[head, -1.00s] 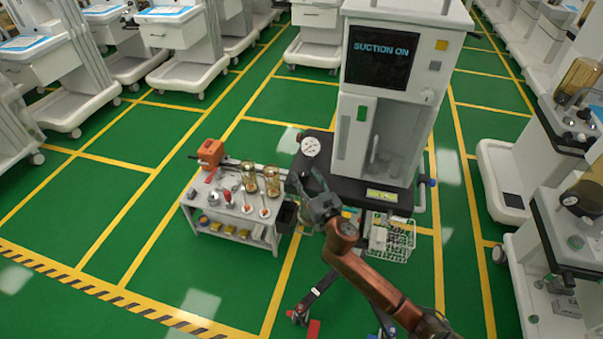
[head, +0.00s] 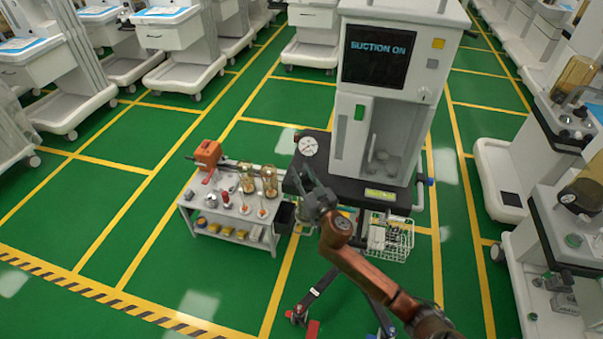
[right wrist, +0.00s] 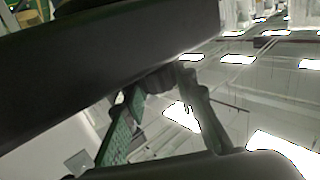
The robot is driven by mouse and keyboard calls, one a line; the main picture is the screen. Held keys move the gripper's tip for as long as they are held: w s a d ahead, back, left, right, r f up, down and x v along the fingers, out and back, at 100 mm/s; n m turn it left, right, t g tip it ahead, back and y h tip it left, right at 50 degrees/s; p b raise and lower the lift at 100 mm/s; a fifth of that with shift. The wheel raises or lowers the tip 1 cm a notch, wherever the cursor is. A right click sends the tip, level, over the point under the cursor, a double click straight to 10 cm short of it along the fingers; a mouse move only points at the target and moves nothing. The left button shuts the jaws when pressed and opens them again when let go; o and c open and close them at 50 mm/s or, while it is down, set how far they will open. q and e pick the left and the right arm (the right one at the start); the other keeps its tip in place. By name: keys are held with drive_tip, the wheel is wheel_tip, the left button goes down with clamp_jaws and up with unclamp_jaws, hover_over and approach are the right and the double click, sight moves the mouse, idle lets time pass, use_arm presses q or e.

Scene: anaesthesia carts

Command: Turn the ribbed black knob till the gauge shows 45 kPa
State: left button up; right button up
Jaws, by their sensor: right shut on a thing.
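The white round gauge (head: 308,146) stands at the left front of the black shelf of the cart; its dark needle is too small to read. My right gripper (head: 307,176) is at the shelf's front left edge, just below the gauge. In the right wrist view, the ribbed black knob (right wrist: 160,79) shows dark beneath a black slab, at the far end of my two fingers. The right gripper (right wrist: 166,92) is shut on the knob, one green-padded finger on each side. The fingers hide the knob in the head view. My left gripper is not in view.
The white cart (head: 388,110) carries a screen (head: 376,56) reading "SUCTION ON". A low side table (head: 226,214) with jars and small tools stands left of the shelf. A wire basket (head: 390,240) hangs below the shelf. Green floor is free at the left.

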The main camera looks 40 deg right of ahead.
drive_tip(key=shift+c, duration=1.3)
drive_tip(key=shift+a, duration=0.1)
drive_tip(key=shift+h, duration=0.3)
